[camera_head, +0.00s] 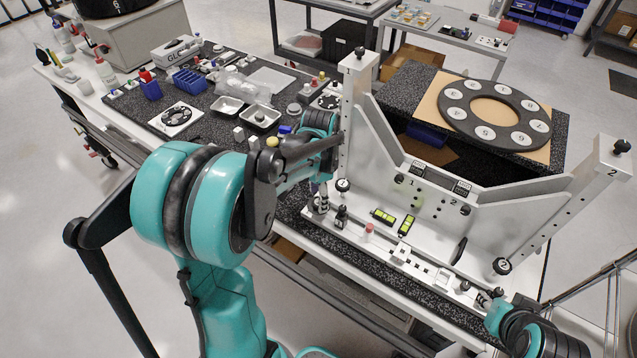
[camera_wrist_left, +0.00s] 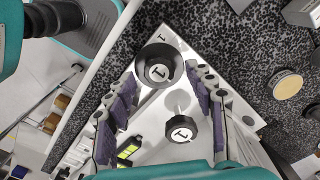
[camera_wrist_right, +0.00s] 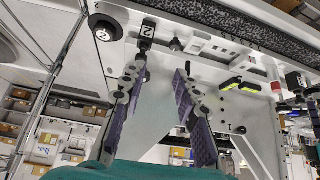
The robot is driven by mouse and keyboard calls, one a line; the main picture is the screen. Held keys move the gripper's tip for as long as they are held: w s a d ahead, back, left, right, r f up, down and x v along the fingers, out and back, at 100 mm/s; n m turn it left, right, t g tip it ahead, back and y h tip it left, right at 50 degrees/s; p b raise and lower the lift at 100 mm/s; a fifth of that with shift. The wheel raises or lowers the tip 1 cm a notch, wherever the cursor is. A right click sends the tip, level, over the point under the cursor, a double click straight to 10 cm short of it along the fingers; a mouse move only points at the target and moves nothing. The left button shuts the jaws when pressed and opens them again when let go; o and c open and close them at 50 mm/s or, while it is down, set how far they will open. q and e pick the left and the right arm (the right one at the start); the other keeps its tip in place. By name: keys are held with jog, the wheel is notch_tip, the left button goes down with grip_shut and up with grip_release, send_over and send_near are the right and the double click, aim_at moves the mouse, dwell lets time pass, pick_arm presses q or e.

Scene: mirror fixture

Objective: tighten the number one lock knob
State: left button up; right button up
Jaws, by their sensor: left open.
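The grey mirror fixture (camera_head: 440,208) stands on the speckled table. Black knobs marked 1 show at its left post, one on top (camera_head: 360,53) and one low at the base (camera_head: 343,185). In the left wrist view, a larger knob marked 1 (camera_wrist_left: 158,65) lies between the fingertips and a smaller one marked 1 (camera_wrist_left: 181,132) lies nearer the palm. I cannot tell which matches which. My left gripper (camera_head: 321,198) is open beside the post's foot; contact is not clear. My right gripper (camera_wrist_right: 168,48) is open and empty by the fixture's right front.
Green bubble levels (camera_head: 394,220) and a red-topped peg (camera_head: 368,231) sit on the fixture's base. A base knob marked 2 (camera_head: 502,265) stands at the right. A black ring (camera_head: 496,115) lies behind. Trays and blue bins crowd the left table.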

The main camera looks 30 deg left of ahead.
pick_arm(q)
notch_tip(320, 180, up, 11)
jog(key=shift+f, duration=0.15)
dwell(0.5)
